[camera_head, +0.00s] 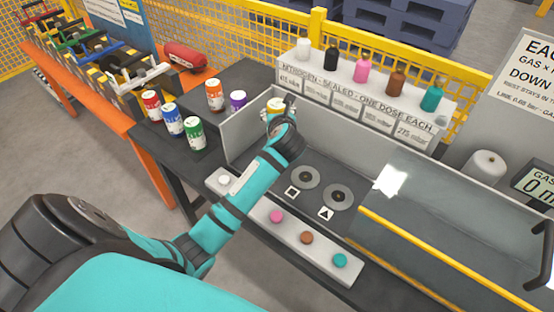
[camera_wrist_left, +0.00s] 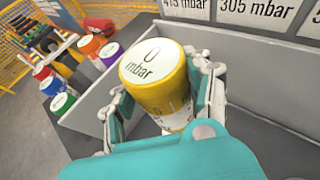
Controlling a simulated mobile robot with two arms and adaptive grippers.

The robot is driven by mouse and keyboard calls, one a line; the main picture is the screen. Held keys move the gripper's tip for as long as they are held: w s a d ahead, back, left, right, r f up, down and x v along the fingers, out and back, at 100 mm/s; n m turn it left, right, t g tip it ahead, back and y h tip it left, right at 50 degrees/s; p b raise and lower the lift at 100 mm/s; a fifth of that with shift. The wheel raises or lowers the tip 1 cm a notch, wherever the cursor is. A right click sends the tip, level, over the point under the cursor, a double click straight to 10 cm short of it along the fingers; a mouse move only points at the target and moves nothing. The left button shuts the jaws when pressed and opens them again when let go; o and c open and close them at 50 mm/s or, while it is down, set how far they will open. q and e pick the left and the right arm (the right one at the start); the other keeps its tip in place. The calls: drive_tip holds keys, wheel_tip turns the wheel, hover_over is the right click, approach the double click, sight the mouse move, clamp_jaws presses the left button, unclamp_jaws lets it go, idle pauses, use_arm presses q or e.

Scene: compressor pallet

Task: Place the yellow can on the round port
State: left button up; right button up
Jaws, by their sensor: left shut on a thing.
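My left gripper (camera_head: 280,114) is shut on the yellow can (camera_head: 274,104), inside the walled grey station. In the left wrist view, the fingers (camera_wrist_left: 162,98) press both sides of the can (camera_wrist_left: 158,88), whose white lid reads "0 mbar". The can is roughly upright; my arm and the gripper hide its base, so I cannot tell whether it touches the floor. Two round grey discs with dark centres show on the station floor, one by a square mark (camera_head: 305,177) and one by a triangle mark (camera_head: 339,195). My arm covers the floor left of them. My right gripper is not in view.
Red (camera_head: 151,104), blue (camera_head: 173,120), green (camera_head: 195,133), orange (camera_head: 214,95) and purple (camera_head: 238,100) cans stand left of the station wall (camera_head: 240,137). A rack of bottles (camera_head: 345,85) stands behind. A button strip (camera_head: 290,232) runs along the front; a glass cover (camera_head: 430,220) lies right.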

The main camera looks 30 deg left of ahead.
use_arm(q)
drive_tip(key=f, duration=1)
drive_tip(key=shift+w+a+f, duration=0.1)
drive_tip(key=shift+a+f, duration=0.15)
drive_tip(key=shift+f, duration=0.1)
drive_tip(key=shift+f+b, duration=0.15)
drive_tip(key=shift+b, duration=0.15)
drive_tip(key=o, duration=1.4)
drive_tip(key=shift+f, duration=0.1)
drive_tip(key=shift+o, duration=0.2)
drive_tip(key=shift+d+r, duration=0.1)
drive_tip(key=shift+r, duration=0.15)
drive_tip(key=v, duration=1.2)
drive_tip(key=shift+f, duration=0.1)
